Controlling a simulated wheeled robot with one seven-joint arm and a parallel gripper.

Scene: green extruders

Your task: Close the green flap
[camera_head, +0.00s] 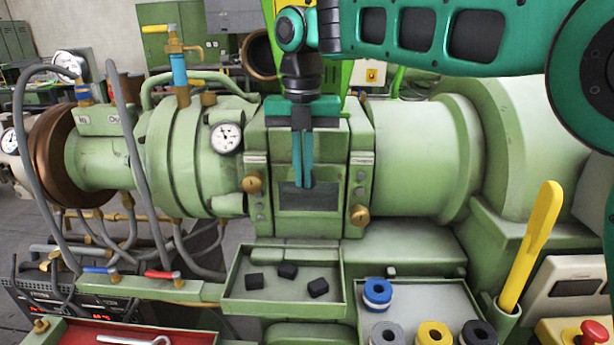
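A light green extruder (420,150) runs across the view. At its middle is a green housing block (265,150) with a dark rectangular window (308,197) and brass knobs on both sides. The green flap seems to be the panel around this window (308,225), but I cannot tell for certain, nor how far open it is. My gripper (303,184) points down in front of the housing. Its two teal fingers are close together with nothing seen between them, and their tips overlap the top of the window. I cannot tell whether they touch the panel.
Below the housing, a green tray (240,300) holds black cubes (287,270). Right of it, another tray (425,300) holds several coloured rings. A yellow-handled tool (530,245) stands upright near a red button (594,331). Hoses and a gauge (226,137) lie left of the housing.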

